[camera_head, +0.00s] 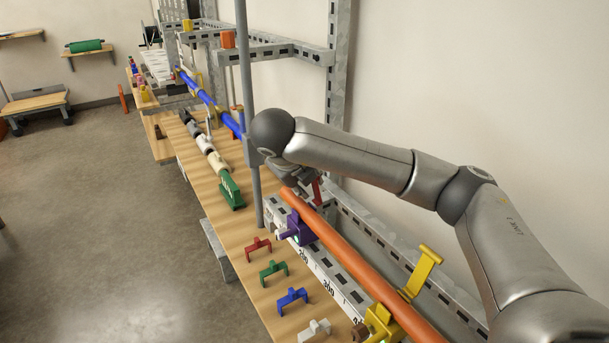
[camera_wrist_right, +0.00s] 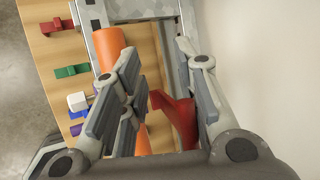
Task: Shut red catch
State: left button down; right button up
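The red catch (camera_head: 317,190) shows just below my right gripper (camera_head: 302,178) in the head view, beside the orange pipe, and is partly covered by the gripper. In the right wrist view the red catch (camera_wrist_right: 181,117) lies between the spread fingers of my right gripper (camera_wrist_right: 158,62), nearer the right finger. A gap shows between it and the left finger; I cannot tell whether it touches the right one. The orange pipe (camera_head: 345,250) runs along the rail; it also shows in the wrist view (camera_wrist_right: 109,48). My left gripper is not in view.
A grey upright pole (camera_head: 247,90) stands close to my right wrist. Red, green and blue clips (camera_head: 292,299) lie on the wooden bench.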

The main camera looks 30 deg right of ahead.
jog(key=v, duration=1.1)
jog(key=shift+s+r, duration=0.25)
jog(key=shift+r, duration=0.1)
jog(key=shift+a, duration=0.1)
